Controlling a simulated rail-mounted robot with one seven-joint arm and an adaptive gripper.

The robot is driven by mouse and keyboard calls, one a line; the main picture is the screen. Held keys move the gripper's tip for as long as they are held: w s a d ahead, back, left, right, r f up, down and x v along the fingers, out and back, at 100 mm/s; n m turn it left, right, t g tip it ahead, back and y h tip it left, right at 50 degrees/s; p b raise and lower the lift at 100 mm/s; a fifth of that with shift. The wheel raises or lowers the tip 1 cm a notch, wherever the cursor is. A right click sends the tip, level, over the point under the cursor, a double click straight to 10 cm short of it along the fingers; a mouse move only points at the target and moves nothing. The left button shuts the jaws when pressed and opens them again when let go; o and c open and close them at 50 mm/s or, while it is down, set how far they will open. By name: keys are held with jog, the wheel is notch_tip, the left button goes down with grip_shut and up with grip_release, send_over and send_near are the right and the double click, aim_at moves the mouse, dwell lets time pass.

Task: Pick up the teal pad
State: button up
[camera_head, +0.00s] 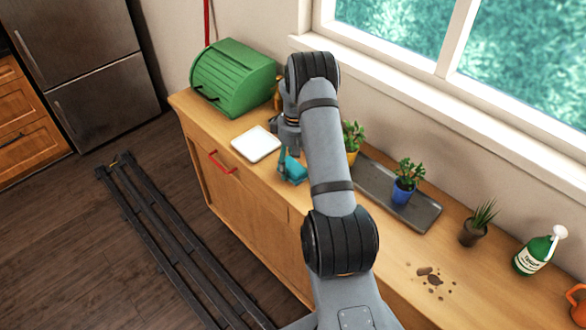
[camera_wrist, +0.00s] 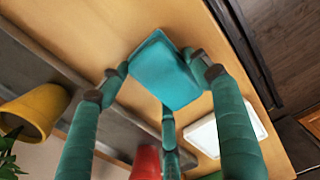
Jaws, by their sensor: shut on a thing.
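The teal pad (camera_wrist: 166,74) is a blocky teal piece between the fingertips in the wrist view. In the head view the pad (camera_head: 296,173) shows near the counter's front edge, partly hidden by my arm and fingers. My gripper (camera_wrist: 162,80) has teal fingers with dark joints, which close around the pad from opposite sides, with a third finger below it in the picture. In the head view my gripper (camera_head: 284,160) points down at the counter and is shut on the pad. I cannot tell whether the pad touches the counter.
A white square plate (camera_head: 256,144) lies just left of the pad. A green bread box (camera_head: 232,78) stands at the back left. A dark tray (camera_head: 425,212) with a blue potted plant (camera_head: 403,187) lies to the right. Dark spots (camera_head: 432,276) mark the counter's right part.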

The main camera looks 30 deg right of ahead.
jog(key=shift+r, duration=0.15)
jog(key=shift+w+r, duration=0.1)
jog(key=shift+r, duration=0.15)
jog(key=r, duration=0.1)
jog(key=r+b, duration=0.1)
jog(key=s+d+r+b, duration=0.1)
jog(key=shift+r, duration=0.35)
jog(key=s+d+r+b, duration=0.2)
jog(key=s+d+r, duration=0.4)
jog(key=s+d, duration=0.1)
jog(key=shift+d+r, duration=0.25)
jog(key=shift+d, duration=0.05)
